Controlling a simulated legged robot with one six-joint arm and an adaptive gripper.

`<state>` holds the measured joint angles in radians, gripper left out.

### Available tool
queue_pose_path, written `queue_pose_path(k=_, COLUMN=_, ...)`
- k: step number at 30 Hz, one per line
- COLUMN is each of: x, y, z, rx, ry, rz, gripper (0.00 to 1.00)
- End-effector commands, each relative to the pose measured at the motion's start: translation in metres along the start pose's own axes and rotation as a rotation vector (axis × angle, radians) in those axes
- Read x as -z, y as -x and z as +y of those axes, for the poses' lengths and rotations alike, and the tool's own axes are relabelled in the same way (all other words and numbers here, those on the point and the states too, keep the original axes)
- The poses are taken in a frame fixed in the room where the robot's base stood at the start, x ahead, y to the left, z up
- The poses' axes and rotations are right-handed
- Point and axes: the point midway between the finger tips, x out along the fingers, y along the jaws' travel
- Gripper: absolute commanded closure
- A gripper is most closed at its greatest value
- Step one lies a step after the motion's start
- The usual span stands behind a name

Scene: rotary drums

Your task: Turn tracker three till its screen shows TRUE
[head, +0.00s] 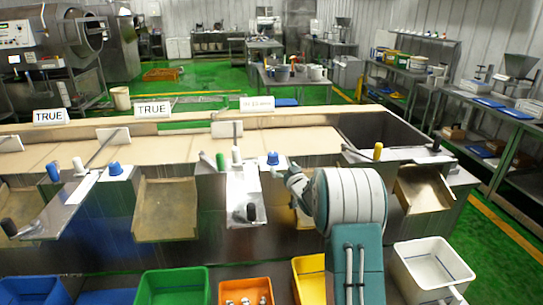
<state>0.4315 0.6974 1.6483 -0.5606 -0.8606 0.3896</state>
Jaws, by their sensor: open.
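Three white screens stand along the back of the steel counter. The left screen (49,117) and the middle screen (153,108) read TRUE. The right screen (257,103) shows smaller text that is too small to read surely; it does not look like TRUE. No number marks tracker three. A blue knob (273,158) stands on the counter below the right screen. My gripper (283,174) is open, just in front of and right of this knob. I cannot tell whether it touches the knob. My arm hides part of the counter at right.
Other blue knobs (115,168), a white knob (236,154) and a yellow knob (378,151) stand along the counter. Black-handled levers (247,212) stick out in front. Green (174,287), orange (245,291) and white bins (430,268) stand below.

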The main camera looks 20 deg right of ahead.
Motion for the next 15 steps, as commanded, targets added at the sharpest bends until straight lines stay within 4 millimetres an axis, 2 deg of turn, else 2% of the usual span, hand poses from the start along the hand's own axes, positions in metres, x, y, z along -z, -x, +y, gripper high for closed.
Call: queue_pose_path(k=15, x=-0.001, y=-0.072, z=0.000, rx=-0.001, ry=0.000, rz=-0.001, gripper=0.05)
